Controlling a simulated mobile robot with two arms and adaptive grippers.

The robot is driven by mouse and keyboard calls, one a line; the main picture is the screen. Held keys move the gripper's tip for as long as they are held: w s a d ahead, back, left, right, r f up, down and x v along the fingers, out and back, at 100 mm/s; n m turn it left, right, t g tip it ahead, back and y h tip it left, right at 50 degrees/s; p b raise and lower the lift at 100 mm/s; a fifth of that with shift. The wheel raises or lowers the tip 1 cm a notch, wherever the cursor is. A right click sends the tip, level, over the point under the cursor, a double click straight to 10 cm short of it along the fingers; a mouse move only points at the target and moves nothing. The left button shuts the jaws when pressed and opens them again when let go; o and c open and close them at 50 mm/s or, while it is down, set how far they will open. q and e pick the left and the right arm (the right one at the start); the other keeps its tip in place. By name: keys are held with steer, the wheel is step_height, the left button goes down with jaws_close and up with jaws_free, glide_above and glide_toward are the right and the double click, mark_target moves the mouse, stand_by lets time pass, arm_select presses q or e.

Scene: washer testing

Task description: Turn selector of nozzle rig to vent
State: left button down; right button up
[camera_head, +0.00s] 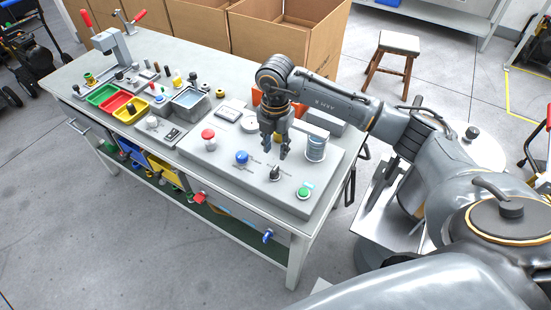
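The nozzle rig is a light grey panel box (225,150) on the near right part of the workbench. Its selector appears to be the small black knob (275,172) on the top face, between a blue button (242,157) and a green button (303,192). The labels are too small to read, so I cannot tell which position the knob points to. My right gripper (276,152) points down above the panel, just behind the knob in the picture. Its fingers are apart and nothing shows between them. My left gripper is not in view.
A red button (208,135), a round gauge (249,122) and a ribbed metal cylinder (316,147) stand on the panel near my gripper. Coloured trays (131,107) and small parts lie further left. Cardboard boxes (275,45) stand behind the bench, a stool (398,45) beyond.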

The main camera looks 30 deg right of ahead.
step_height(320, 180, up, 4)
steer(key=shift+f, duration=0.2)
stand_by(0.5)
